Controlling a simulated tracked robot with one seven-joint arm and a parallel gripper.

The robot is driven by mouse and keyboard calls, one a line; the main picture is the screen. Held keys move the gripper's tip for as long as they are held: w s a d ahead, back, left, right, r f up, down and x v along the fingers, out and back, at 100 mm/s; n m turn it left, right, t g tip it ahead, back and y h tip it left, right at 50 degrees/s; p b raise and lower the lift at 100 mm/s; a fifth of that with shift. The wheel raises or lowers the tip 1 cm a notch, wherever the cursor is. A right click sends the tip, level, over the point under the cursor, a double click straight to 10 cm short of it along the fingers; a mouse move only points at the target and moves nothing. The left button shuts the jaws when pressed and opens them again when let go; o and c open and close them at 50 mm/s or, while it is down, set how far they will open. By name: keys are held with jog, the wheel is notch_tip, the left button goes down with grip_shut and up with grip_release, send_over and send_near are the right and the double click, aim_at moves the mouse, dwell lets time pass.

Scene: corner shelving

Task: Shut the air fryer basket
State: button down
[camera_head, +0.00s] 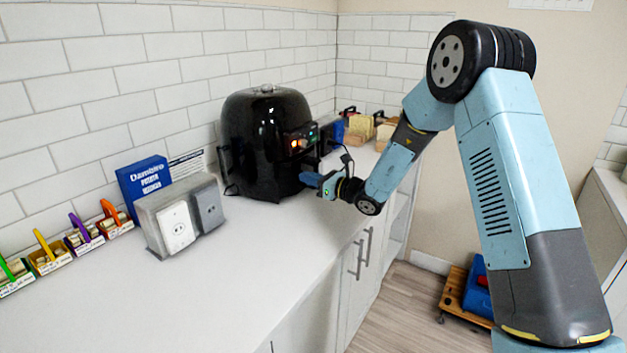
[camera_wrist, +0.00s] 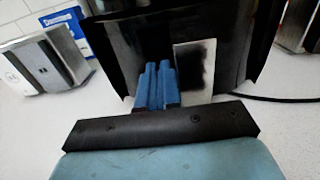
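The black air fryer (camera_head: 262,145) stands on the counter against the tiled wall, with lit controls on its front panel. My gripper (camera_head: 311,179) is at its front, low down, below the panel. In the wrist view the dark front of the air fryer (camera_wrist: 120,52) fills the top middle, with a pale patch right of my fingers. My gripper's blue fingers (camera_wrist: 158,68) lie side by side, shut with nothing seen between them, pointing at this front. Whether they touch it I cannot tell. The basket is not clearly distinguishable, and how far it stands out is hidden by my gripper.
A grey box with sockets (camera_head: 182,218) and a blue box (camera_head: 143,182) stand left of the air fryer. Small coloured-handled caddies (camera_head: 82,234) line the wall. More items (camera_head: 360,130) stand behind, in the corner. The front counter is clear.

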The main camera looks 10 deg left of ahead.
jog(key=v, duration=1.3)
jog(key=shift+d+f, duration=0.1)
jog(key=shift+d, duration=0.3)
jog(key=shift+s+d, duration=0.1)
jog(key=shift+d, duration=0.05)
jog(key=s+d+r+n+g+h, duration=0.2)
jog(key=s+d+r+n+g, duration=0.15)
jog(key=s+r+n, duration=0.4)
jog(key=s+d+r+n+g+h, duration=0.25)
jog(key=s+r+n+g, duration=0.2)
jog(key=s, duration=0.55)
jog(key=s+d+r+n+t+h, duration=0.3)
jog(key=s+d+n+h, duration=0.2)
jog(key=s+d, duration=0.3)
jog(key=s+d+r+n+t+h, duration=0.3)
jog(key=s+d+n+h, duration=0.2)
jog(key=d, duration=0.8)
jog(key=s+h, duration=0.2)
jog(key=s, duration=0.2)
jog(key=shift+s+d+t, duration=0.3)
jog(key=shift+d+t, duration=0.05)
jog(key=shift+t, duration=0.05)
jog(key=shift+r, duration=0.1)
